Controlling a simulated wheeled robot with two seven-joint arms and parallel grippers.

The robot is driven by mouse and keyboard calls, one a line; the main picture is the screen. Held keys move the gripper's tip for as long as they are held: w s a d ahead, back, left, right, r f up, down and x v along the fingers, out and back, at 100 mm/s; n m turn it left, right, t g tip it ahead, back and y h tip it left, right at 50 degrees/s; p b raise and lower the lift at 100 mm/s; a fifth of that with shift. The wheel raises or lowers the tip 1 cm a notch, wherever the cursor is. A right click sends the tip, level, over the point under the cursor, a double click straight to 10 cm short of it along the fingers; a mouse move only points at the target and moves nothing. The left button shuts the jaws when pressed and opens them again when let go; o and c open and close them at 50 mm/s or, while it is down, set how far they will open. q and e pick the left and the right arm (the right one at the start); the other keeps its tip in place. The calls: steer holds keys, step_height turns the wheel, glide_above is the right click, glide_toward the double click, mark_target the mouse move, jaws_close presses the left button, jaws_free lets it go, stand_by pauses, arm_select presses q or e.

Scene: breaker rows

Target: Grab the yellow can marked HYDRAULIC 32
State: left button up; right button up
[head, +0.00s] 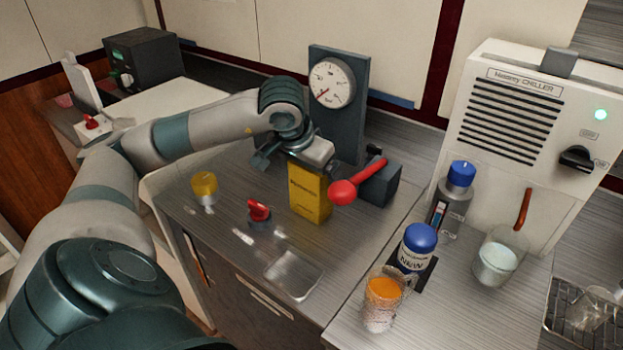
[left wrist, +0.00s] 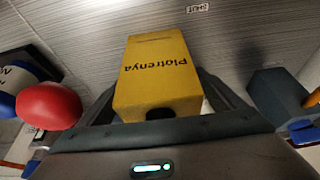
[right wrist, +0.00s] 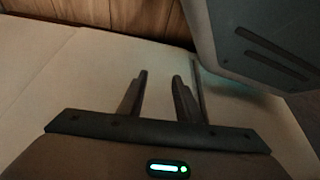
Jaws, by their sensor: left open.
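A yellow box-shaped can (head: 309,194) stands upright on the metal counter, below the gauge panel. In the left wrist view the can (left wrist: 158,75) shows dark lettering that looks like "Plotrenya"; I cannot read "HYDRAULIC 32" on it. My left gripper (head: 297,164) is at the can's top, with its fingers open on either side of the can. I cannot tell whether the fingers touch it. My right gripper (right wrist: 158,92) is open and empty, away from the can and outside the head view.
A red-balled lever (head: 343,191) on a dark block is close right of the can. A red-handled knob (head: 259,211) and a yellow-topped piece (head: 204,186) stand to its left. A gauge panel (head: 338,100) rises behind. Blue-capped bottles and glasses stand at right.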

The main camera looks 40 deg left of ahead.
arm_select(q)
steer(key=shift+r, duration=0.1)
steer(key=c, duration=1.8)
steer(key=shift+r+b, duration=0.3)
steer(key=shift+r, duration=4.7)
